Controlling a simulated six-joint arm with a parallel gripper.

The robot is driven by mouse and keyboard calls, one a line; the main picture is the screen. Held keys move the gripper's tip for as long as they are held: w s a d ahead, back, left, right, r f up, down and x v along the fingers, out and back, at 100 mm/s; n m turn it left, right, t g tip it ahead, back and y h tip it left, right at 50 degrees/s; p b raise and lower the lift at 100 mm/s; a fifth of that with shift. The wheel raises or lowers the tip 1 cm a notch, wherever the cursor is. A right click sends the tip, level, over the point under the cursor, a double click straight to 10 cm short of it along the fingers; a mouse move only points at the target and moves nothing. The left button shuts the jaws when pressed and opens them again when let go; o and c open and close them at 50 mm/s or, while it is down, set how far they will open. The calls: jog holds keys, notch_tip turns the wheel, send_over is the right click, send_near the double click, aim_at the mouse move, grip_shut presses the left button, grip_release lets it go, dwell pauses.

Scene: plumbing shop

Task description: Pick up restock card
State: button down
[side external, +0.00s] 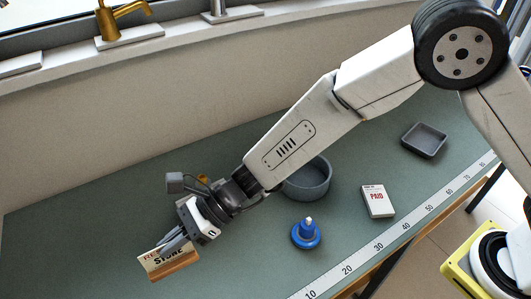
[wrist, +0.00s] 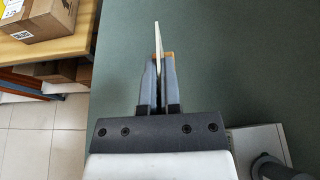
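The restock card (side external: 160,259) is a cream card with dark lettering and a brown wooden-looking strip along its lower edge. It is at the lower left of the side view, and part of its lettering is hidden by the fingers. My gripper (side external: 174,243) is at its upper part. In the wrist view the card (wrist: 157,40) shows edge-on as a thin pale sheet between the two fingers of my gripper (wrist: 158,70), which are closed on it. I cannot tell whether the card's base touches the green bench.
On the green bench (side external: 100,225) are a round grey bowl (side external: 308,184), a blue item with a pale tip (side external: 306,235), a PAID box (side external: 377,201) and a square grey tray (side external: 424,139). A measuring strip (side external: 390,238) runs along the front edge. Bench left of the card is clear.

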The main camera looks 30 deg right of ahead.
jog(key=s+d+r, duration=0.3)
jog(key=s+d, duration=0.3)
jog(key=shift+r, duration=0.35)
dwell(0.5)
